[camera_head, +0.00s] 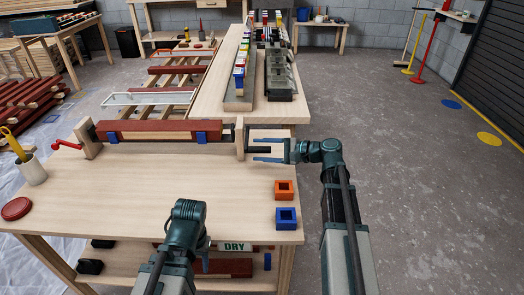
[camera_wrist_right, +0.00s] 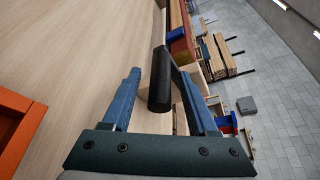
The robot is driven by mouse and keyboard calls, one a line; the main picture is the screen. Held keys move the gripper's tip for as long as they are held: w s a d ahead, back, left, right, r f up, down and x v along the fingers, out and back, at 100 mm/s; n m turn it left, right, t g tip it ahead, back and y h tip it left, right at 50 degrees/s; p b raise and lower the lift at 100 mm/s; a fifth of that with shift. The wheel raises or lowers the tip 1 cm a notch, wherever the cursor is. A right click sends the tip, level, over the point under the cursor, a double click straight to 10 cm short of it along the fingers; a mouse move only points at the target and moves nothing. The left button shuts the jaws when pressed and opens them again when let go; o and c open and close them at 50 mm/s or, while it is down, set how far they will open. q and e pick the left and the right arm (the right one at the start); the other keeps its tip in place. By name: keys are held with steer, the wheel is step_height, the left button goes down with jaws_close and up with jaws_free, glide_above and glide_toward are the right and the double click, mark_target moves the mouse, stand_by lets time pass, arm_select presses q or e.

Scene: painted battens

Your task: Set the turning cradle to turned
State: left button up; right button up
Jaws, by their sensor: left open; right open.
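The turning cradle stands along the back of the wooden workbench, with pale end posts (camera_head: 240,138), a red crank (camera_head: 65,145) at its left end and a black handle (camera_head: 262,150) at its right end. It bears a batten (camera_head: 150,127) with a red upper face and a bare wood front, with blue clamps (camera_head: 201,137) on it. My right gripper (camera_head: 256,149) is open, its fingers on either side of the black handle. In the right wrist view the handle (camera_wrist_right: 160,85) lies between the spread fingers. My left gripper (camera_head: 205,264) is open, low over the bench's front edge, away from the cradle.
An orange block (camera_head: 284,190) and a blue block (camera_head: 286,218) sit at the bench's right edge. A rack of battens (camera_head: 165,83) stands behind. The bench middle is clear.

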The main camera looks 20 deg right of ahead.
jaws_close()
stand_by(1.4)
